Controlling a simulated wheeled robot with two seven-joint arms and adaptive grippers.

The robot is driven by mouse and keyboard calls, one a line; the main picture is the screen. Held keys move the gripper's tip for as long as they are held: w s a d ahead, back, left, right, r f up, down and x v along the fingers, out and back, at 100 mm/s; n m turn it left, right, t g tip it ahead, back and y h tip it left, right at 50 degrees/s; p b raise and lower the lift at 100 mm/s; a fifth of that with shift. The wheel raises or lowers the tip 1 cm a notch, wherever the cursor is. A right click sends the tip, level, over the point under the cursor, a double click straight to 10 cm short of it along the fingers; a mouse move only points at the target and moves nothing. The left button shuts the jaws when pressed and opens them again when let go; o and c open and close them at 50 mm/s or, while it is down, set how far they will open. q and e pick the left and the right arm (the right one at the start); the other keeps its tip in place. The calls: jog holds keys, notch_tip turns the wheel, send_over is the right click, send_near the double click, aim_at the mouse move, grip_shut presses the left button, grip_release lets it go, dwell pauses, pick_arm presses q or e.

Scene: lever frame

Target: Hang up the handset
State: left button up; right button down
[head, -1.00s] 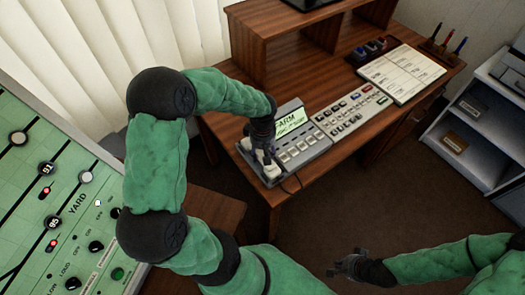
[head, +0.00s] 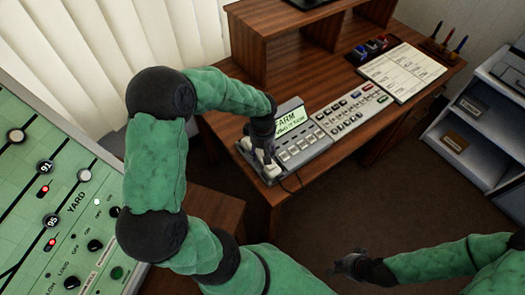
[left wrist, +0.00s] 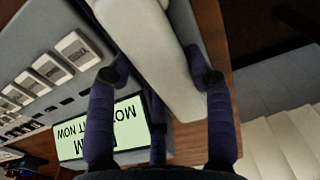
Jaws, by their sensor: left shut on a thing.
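The pale handset (head: 271,171) is at the left end of the grey desk telephone console (head: 318,150), by its cradle. My left gripper (head: 262,153) reaches down over it from above. In the left wrist view, the left gripper's dark fingers (left wrist: 160,78) are shut on the handset (left wrist: 150,45), one on each side. The handset lies along the console's edge, beside the lit green display (left wrist: 125,125). Whether it touches the cradle is hidden by the gripper and the handset itself. My right gripper (head: 349,264) is empty, with its fingers apart, low over the floor.
The console stands near the front edge of a wooden desk (head: 222,122). A key panel (head: 352,115) and a paper sheet (head: 402,73) lie to its right. A green control panel (head: 75,165) stands at the left. A grey shelf unit (head: 480,125) is at the right.

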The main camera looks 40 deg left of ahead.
pick_arm(q)
jog(key=o, duration=1.4)
notch_tip(320, 180, up, 12)
